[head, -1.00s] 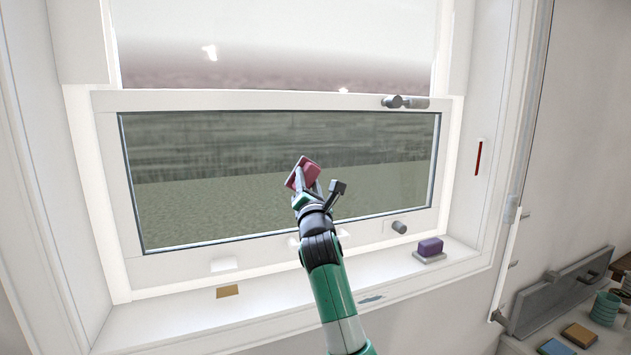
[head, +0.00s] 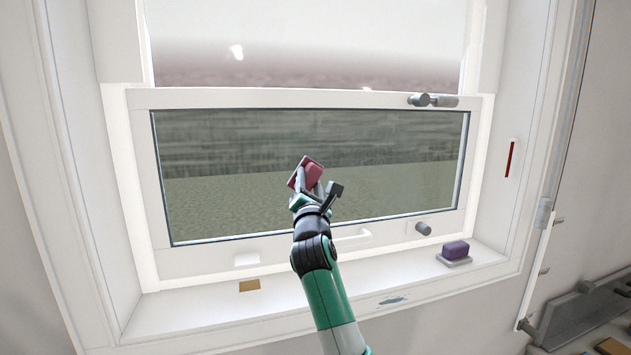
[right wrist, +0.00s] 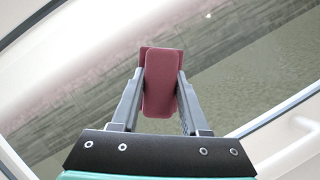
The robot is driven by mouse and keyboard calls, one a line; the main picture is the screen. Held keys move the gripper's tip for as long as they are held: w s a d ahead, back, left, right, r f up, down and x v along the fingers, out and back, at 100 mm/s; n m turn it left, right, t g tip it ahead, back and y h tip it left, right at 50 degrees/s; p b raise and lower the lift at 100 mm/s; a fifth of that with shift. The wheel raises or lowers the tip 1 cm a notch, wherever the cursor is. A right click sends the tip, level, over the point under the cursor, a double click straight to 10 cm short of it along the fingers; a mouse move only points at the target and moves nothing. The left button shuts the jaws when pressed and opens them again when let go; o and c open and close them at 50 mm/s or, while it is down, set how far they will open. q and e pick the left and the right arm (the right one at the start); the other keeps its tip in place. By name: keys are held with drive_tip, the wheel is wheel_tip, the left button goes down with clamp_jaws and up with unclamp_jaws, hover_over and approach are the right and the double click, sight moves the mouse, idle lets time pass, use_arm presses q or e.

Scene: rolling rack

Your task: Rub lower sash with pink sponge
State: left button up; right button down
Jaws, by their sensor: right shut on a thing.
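The pink sponge (head: 308,174) is held in my right gripper (head: 318,188), in front of the lower sash's glass near its middle. In the right wrist view the sponge (right wrist: 161,84) sits between both fingers (right wrist: 158,100), with a darker flat face at its far end. The lower sash (head: 300,97) has a white frame around a pane that shows greenish ground and a grey wall behind. I cannot tell whether the sponge touches the glass. My left gripper is not in view.
A purple block (head: 456,249) rests on a small tray on the sill at right. A tan piece (head: 249,285) lies at the sill's left. A shelf with items (head: 600,345) is at lower right.

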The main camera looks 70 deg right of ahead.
drive_tip(key=shift+w+a, duration=0.9)
drive_tip(key=shift+w, duration=0.2)
drive_tip(key=shift+w+a, duration=0.8)
drive_tip(key=shift+w, duration=0.35)
drive_tip(key=shift+s+a+r, duration=0.1)
drive_tip(key=shift+s+a, duration=0.85)
drive_tip(key=shift+a, duration=0.25)
drive_tip(key=shift+s+a, duration=0.9)
drive_tip(key=shift+a, duration=0.25)
drive_tip(key=shift+s+a, duration=0.95)
drive_tip(key=shift+a, duration=0.2)
